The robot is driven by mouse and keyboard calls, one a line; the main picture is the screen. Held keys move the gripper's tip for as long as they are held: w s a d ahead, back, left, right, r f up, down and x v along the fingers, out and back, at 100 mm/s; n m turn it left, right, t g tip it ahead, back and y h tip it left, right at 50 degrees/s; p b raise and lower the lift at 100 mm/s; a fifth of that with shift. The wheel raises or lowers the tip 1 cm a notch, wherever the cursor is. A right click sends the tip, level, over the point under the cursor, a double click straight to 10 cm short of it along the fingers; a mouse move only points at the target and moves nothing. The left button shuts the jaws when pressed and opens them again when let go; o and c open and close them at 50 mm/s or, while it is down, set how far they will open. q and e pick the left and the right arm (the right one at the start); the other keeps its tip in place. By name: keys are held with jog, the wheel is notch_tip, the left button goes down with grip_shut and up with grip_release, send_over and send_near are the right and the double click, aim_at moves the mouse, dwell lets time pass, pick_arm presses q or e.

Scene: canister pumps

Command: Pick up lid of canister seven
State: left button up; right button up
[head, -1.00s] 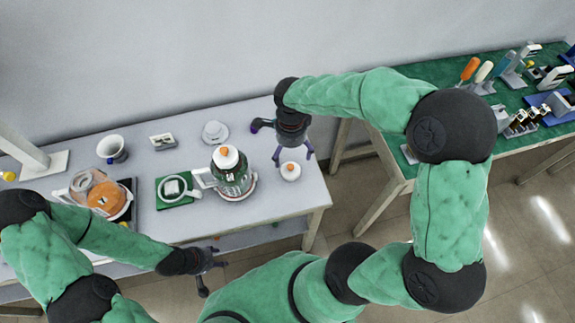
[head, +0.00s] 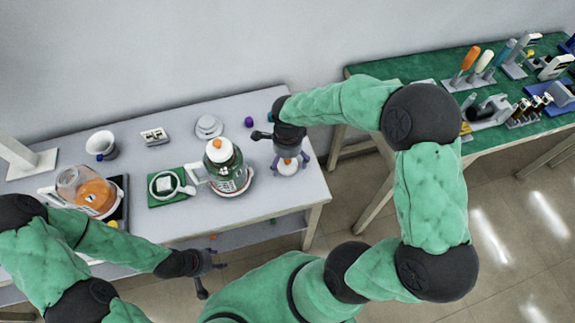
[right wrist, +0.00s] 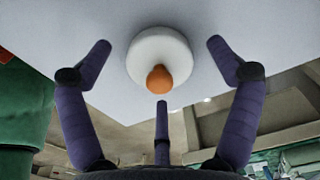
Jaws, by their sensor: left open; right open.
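A round white lid with an orange knob (head: 287,168) lies on the grey table near its right end. In the right wrist view the lid (right wrist: 158,50) sits between the spread fingertips, its knob pointing toward my palm. My right gripper (head: 290,157) is open above the lid, with its fingers around it and no clear contact. A glass canister with green contents (head: 232,182) stands to the left, topped with an orange knob; no number is readable on it. My left gripper (head: 210,272) is open and empty in front of the table, away from the lid.
A green pad with a white piece (head: 170,188), a glass jug with orange contents (head: 97,197), a white cup (head: 101,145), a white dish (head: 208,126) and a purple ball (head: 248,122) are on the grey table (head: 270,215). A green-topped table with tools (head: 400,68) stands right.

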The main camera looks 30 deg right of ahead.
jog(key=c, duration=1)
jog(key=shift+r, duration=0.1)
